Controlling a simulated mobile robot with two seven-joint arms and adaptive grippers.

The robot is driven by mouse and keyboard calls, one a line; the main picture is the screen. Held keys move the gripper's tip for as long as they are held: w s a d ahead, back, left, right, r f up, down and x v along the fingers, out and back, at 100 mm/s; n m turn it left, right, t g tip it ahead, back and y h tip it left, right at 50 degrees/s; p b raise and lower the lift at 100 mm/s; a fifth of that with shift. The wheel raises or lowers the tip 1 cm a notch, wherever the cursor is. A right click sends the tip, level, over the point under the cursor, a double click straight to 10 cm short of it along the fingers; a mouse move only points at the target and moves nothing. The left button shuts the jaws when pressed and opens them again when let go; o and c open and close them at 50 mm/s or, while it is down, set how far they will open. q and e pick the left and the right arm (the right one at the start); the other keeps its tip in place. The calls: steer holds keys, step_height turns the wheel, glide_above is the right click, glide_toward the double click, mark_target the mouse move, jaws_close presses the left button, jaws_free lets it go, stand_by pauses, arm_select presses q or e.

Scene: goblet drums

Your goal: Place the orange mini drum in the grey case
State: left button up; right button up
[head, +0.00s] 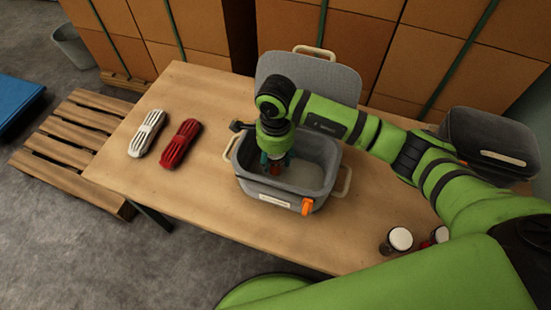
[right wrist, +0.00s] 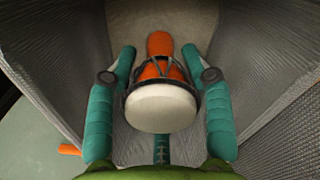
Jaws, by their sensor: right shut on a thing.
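The orange mini drum (right wrist: 161,98), with a pale round head and dark cords, lies between the teal fingers of my right gripper (right wrist: 159,60) in the right wrist view. My right gripper (head: 276,162) is shut on it and reaches down inside the open grey case (head: 262,188) in the head view. The case walls surround the drum in the wrist view. I cannot tell whether the drum touches the case floor. My left gripper is out of view.
The case lid (head: 310,75) stands open behind it. An orange latch (head: 307,206) sits on its front. White (head: 147,133) and red (head: 181,143) ridged objects lie left. A white-topped drum (head: 400,239) and a partly hidden red one (head: 440,234) stand right. Another grey case (head: 487,140) is far right.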

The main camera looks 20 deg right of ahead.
steer(key=shift+f, duration=0.9)
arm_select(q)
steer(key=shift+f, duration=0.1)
arm_select(e)
steer(key=shift+f, duration=0.1)
steer(key=o, duration=1.2)
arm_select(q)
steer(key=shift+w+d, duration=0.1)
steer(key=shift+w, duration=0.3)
